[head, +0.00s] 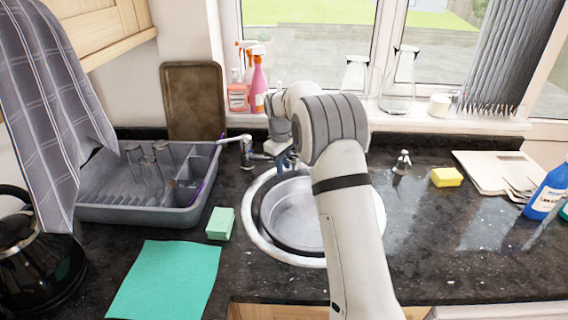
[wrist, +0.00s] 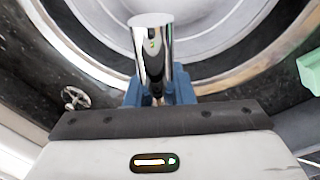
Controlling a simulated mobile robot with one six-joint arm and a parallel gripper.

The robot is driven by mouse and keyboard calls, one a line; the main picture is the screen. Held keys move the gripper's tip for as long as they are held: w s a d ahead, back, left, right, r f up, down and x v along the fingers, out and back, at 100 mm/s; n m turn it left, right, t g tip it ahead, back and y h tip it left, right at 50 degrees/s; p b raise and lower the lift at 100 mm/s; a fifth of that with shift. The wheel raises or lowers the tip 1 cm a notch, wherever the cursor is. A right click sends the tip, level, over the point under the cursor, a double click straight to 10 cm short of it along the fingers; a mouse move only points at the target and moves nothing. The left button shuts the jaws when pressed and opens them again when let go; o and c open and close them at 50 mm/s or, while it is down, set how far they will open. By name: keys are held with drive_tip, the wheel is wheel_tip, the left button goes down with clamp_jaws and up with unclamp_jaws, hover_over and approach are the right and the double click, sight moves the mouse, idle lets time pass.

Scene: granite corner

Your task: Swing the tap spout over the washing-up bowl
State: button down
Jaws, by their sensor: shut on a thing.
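The tap (head: 247,152) stands on the dark worktop behind the left part of the sink, with its lever pointing left. Its chrome spout (wrist: 150,45) shows in the wrist view as a shiny cylinder between blue fingertips. My gripper (head: 285,161) is shut on the spout; the wrist view shows the fingers (wrist: 160,92) on both sides of it. The round, silvery washing-up bowl (head: 292,212) sits inside the white-rimmed sink, in front of my gripper. My arm hides the bowl's right part. In the head view, my arm and gripper partly cover the spout's end.
A grey dish rack (head: 130,212) with glasses stands left of the tap. A pale green sponge (head: 220,223) lies left of the sink. A small metal fitting (head: 402,162) and a yellow sponge (head: 446,177) are right of it. Bottles (head: 258,80) stand on the sill behind.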

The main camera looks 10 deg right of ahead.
drive_tip(key=shift+a+r, duration=0.1)
drive_tip(key=shift+r, duration=0.05)
drive_tip(key=c, duration=1.3)
unclamp_jaws()
drive_tip(key=shift+o, duration=0.2)
drive_tip(key=r, duration=0.7)
drive_tip(key=shift+s+a+r+b, duration=0.2)
drive_tip(key=shift+a+r+b, duration=0.1)
drive_tip(key=shift+b, duration=0.1)
